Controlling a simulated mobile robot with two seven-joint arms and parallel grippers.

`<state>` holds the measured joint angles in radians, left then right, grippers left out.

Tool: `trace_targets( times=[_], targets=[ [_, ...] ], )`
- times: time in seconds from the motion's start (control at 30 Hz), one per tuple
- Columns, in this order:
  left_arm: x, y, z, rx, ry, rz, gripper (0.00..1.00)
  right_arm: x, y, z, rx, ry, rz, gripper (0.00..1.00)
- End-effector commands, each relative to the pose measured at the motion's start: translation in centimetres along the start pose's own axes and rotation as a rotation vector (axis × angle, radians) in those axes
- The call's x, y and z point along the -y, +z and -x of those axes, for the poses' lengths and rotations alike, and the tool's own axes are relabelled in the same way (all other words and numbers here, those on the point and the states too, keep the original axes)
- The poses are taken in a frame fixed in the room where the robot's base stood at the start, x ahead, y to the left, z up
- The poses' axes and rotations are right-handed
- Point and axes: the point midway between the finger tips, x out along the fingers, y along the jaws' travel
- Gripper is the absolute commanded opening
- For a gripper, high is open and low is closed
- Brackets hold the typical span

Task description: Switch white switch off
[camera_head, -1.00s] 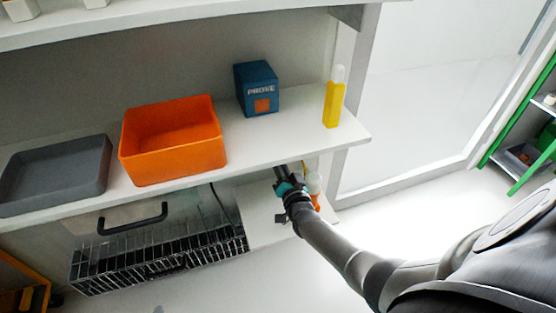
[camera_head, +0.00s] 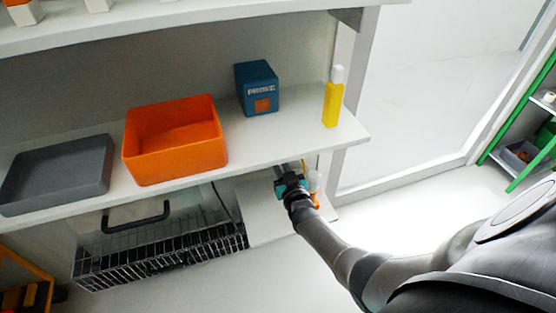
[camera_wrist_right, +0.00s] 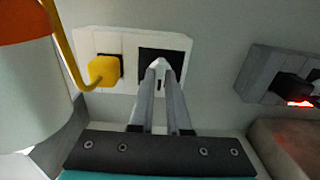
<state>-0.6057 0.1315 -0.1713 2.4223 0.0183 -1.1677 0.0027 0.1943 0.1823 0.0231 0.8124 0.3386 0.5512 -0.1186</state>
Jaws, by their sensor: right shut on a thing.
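In the right wrist view, a white wall plate (camera_wrist_right: 117,45) holds a yellow plug (camera_wrist_right: 103,71) on its left and a black square (camera_wrist_right: 148,55) on its right. A small white switch (camera_wrist_right: 163,62) stands out from the black square. My right gripper (camera_wrist_right: 162,74) has its fingers close together at this switch, shut on it; the fingertips partly cover it. In the head view, my right gripper (camera_head: 284,172) reaches under the front edge of the middle shelf, and the switch is hidden there. My left gripper is not in view.
A second plate (camera_wrist_right: 256,72) with a black plug and red glow is to the right. A white-and-orange container (camera_wrist_right: 28,95) and yellow cable are close left. The shelf (camera_head: 300,135) above carries an orange bin (camera_head: 175,165), grey tray (camera_head: 60,190), blue box (camera_head: 257,90) and yellow bottle (camera_head: 333,108).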

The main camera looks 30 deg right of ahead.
Motion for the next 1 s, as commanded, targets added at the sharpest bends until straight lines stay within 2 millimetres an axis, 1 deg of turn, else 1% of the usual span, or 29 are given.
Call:
trace_targets(
  times=[0.43,0.47,0.7,1.0],
  targets=[
    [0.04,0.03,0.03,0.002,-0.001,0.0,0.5,0.0,0.04,0.03,0.001,-0.001,0.015,0.0],
    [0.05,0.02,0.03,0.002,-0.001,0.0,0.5,-0.01,0.04,0.03,0.001,-0.001,0.015,0.17],
    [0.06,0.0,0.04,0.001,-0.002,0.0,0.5,-0.01,0.02,0.02,0.0,0.0,0.013,0.44],
    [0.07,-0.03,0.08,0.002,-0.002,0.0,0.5,-0.02,0.0,0.07,0.0,0.0,0.011,0.45]
  ],
)
